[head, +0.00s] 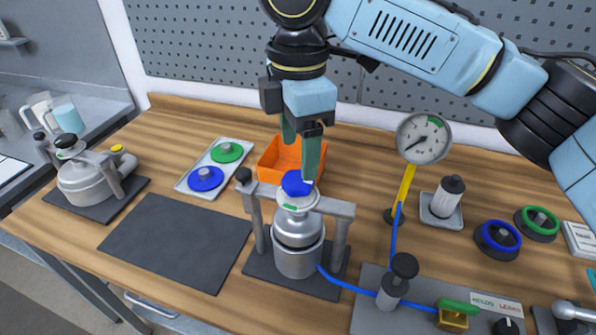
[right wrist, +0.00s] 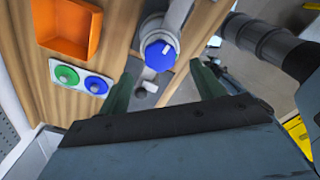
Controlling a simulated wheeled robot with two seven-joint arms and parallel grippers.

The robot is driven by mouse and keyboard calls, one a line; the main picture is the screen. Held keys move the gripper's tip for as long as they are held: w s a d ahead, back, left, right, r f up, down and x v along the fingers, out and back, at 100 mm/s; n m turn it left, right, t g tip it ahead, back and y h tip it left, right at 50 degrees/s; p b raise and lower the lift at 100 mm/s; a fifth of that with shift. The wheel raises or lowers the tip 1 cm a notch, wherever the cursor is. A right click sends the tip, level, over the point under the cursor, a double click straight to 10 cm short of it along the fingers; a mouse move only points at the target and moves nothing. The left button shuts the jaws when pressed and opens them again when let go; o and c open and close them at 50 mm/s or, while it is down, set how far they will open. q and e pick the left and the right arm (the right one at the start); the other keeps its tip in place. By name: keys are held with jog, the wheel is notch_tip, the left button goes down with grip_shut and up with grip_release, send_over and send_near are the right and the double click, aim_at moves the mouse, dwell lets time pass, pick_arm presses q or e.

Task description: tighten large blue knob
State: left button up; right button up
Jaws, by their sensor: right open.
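The large blue knob (head: 297,184) sits on top of the steel vessel (head: 298,245), at the crossbar (head: 329,206) of its clamp frame. It also shows in the right wrist view (right wrist: 160,56), with a white mark on its face. My right gripper (head: 300,158) is open and empty, pointing down just above and behind the knob. In the right wrist view its two green fingers (right wrist: 165,86) are spread wide, and the knob shows beyond the tips, between their lines. I see no contact with the knob. My left gripper is not in view.
An orange bin (head: 268,170) stands behind the vessel. A tray (head: 187,186) with blue and green discs lies left of it. A pressure gauge (head: 423,139) on a yellow post stands to the right. A blue hose (head: 345,285) runs to a valve panel. The dark mat (head: 175,243) is bare.

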aim_at(298, 179)
notch_tip(298, 179, down, 5)
jog(key=shift+f, duration=0.15)
